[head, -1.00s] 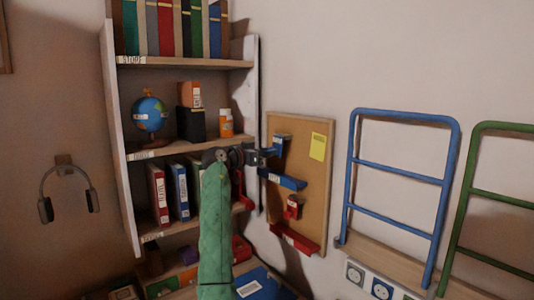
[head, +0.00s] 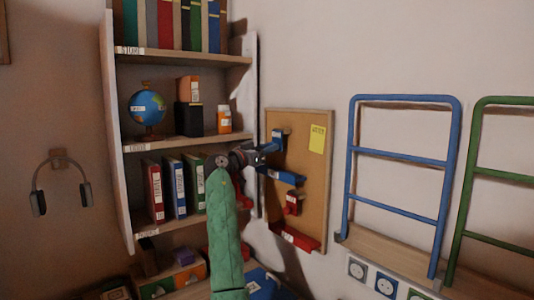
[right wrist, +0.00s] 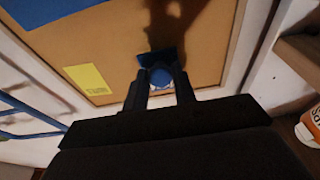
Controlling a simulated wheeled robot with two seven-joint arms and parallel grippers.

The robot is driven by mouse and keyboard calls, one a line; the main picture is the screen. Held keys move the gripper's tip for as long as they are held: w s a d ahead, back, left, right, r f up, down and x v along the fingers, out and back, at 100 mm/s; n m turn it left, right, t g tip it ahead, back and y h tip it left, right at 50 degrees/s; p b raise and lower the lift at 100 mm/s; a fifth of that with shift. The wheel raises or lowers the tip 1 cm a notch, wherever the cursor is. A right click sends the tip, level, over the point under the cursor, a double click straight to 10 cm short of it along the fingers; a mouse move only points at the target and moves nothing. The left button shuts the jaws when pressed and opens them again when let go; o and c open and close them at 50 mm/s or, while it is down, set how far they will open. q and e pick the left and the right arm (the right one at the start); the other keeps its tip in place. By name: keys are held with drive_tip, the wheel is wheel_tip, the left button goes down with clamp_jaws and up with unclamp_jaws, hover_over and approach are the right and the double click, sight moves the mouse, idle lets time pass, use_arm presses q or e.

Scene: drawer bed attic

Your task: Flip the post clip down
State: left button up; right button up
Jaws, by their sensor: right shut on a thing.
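A cork board (head: 318,165) hangs on the wall right of the shelf. It carries a blue clip (head: 278,137) with a blue ledge (head: 282,176) below it, and a red clip (head: 292,204) above a red ledge (head: 298,238). Which clip is the post clip I cannot read. My right gripper (head: 268,153) is at the board's left side by the blue clip. In the right wrist view its fingers (right wrist: 160,84) are shut on a blue part (right wrist: 160,76) of that clip, close to the board. The fingers hide some of the clip. My left gripper is out of view.
A shelf (head: 185,143) with binders, a globe (head: 147,108) and an orange bottle (head: 224,119) stands left of the board. A yellow note (head: 317,139) is on the board. Blue rails (head: 400,163) and green rails (head: 500,176) stand to the right.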

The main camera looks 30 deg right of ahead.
drive_tip(key=o, duration=1)
drive_tip(key=shift+d+f, duration=0.1)
drive_tip(key=shift+d, duration=0.05)
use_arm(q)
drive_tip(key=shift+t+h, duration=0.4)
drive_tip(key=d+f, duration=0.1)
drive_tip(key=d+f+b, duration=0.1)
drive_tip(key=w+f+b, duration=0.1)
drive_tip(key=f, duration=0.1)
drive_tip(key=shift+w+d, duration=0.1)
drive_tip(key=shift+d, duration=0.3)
use_arm(e)
drive_tip(key=v, duration=0.8)
drive_tip(key=shift+w, duration=0.1)
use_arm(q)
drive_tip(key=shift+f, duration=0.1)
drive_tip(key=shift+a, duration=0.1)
